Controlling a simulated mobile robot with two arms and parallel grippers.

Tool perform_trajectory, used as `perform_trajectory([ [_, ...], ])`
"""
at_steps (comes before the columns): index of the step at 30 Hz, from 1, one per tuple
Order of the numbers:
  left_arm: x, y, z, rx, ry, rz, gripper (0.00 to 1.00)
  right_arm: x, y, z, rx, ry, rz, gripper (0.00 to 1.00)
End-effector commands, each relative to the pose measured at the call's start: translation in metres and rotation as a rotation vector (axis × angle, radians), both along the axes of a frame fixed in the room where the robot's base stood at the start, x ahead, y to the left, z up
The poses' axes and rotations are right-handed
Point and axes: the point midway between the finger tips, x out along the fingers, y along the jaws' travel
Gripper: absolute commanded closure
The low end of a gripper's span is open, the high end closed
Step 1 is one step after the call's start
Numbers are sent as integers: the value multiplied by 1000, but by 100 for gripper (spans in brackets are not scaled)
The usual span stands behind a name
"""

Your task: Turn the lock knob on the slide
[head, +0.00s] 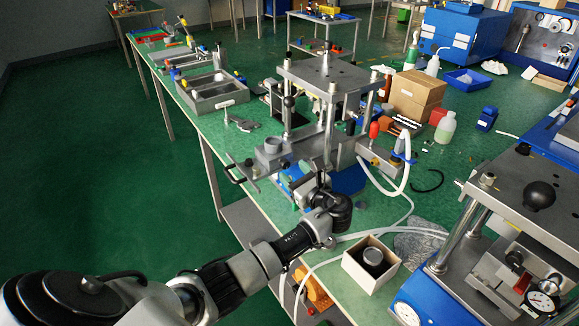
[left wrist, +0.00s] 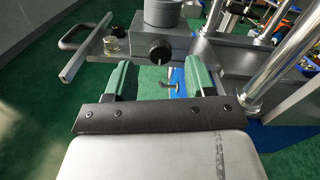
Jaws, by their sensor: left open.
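The slide is a grey metal block (head: 268,158) at the front of the press on the bench, with a grey round cup on top. It also shows in the left wrist view (left wrist: 186,47). A black round lock knob (left wrist: 160,51) sticks out of the slide's front face. My left gripper (left wrist: 159,74) is open, with its two green fingers on either side of the line to the knob. The knob appears just beyond the fingertips, with nothing between the fingers. In the head view my left gripper (head: 290,178) is close to the slide and partly hidden by my wrist. My right gripper is not in view.
Press columns (left wrist: 285,55) rise on the right. A wooden box (head: 371,262) and white hoses lie near my wrist. The left aisle is clear.

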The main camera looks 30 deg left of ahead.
Motion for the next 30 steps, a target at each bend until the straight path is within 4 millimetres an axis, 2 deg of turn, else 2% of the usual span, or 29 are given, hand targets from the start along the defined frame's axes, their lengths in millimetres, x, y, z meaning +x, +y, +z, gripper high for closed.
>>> perform_trajectory([
  [3, 6, 15, 1, 2, 1, 1, 45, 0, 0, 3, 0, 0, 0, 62],
  [6, 9, 22, 0, 0, 0, -1, 45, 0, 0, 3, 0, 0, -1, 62],
  [17, 11, 26, -1, -1, -1, -1, 47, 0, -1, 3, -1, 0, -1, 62],
  [26, 11, 26, -1, -1, -1, -1, 93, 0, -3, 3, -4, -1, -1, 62],
  [30, 11, 26, -1, -3, -3, -1, 95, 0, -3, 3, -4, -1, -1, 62],
])
